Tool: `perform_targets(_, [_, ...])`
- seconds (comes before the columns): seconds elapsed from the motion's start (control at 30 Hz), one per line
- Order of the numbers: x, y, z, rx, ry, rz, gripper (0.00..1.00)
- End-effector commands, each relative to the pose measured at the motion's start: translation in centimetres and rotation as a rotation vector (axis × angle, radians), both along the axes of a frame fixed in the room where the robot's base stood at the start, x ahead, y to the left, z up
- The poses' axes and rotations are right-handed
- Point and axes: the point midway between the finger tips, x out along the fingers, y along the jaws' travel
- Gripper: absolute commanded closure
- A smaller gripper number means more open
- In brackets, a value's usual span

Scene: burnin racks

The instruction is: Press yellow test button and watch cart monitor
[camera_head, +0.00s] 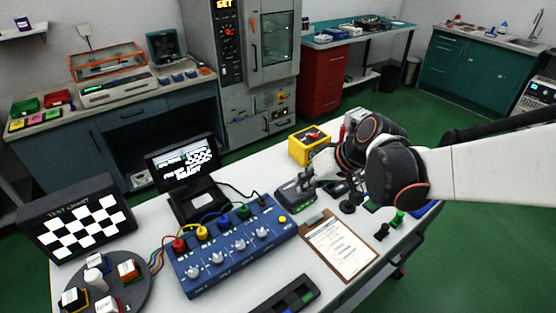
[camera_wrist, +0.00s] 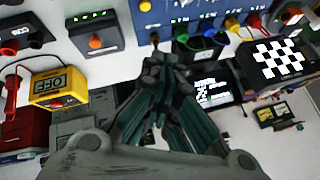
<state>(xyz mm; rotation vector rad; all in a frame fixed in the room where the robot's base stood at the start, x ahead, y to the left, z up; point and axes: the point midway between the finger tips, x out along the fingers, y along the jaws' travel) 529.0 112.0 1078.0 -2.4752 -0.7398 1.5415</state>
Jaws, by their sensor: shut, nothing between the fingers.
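The yellow button (camera_head: 282,219) sits at the right end of the blue box (camera_head: 240,245) on the white bench. It shows at the top edge of the wrist view (camera_wrist: 145,5). My gripper (camera_head: 304,184) is above the bench, behind and to the right of the button, and apart from it. In the wrist view my closed fingers (camera_wrist: 165,62) point toward the blue box's edge, with nothing between them. The small black monitor (camera_head: 188,158) stands behind the blue box; its lit screen shows white text and a checker pattern, the text too small to read.
A dark box with an orange knob (camera_wrist: 95,42) and a yellow meter (camera_head: 311,145) stand near my gripper. A clipboard (camera_head: 338,248) lies right of the blue box. Colored cables run left from it. A test chart panel (camera_head: 78,220) and round tray (camera_head: 140,288) are at left.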

Motion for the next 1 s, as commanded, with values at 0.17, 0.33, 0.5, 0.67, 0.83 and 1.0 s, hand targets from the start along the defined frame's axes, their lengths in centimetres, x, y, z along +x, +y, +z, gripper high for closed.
perform_targets(0.17, [3.1,2.3,-2.7,0.087,0.004,0.091,1.0])
perform_targets(0.33, [4.5,3.9,-4.9,0.151,0.0,0.157,1.0])
perform_targets(0.5, [5.1,4.6,-6.0,0.183,-0.005,0.19,1.0])
perform_targets(0.67, [5.2,4.8,-6.2,0.189,-0.006,0.198,1.0])
perform_targets(0.83, [5.2,4.8,-6.2,0.189,-0.005,0.197,1.0])
perform_targets(1.0, [5.2,4.7,-6.4,0.189,-0.005,0.197,1.0])
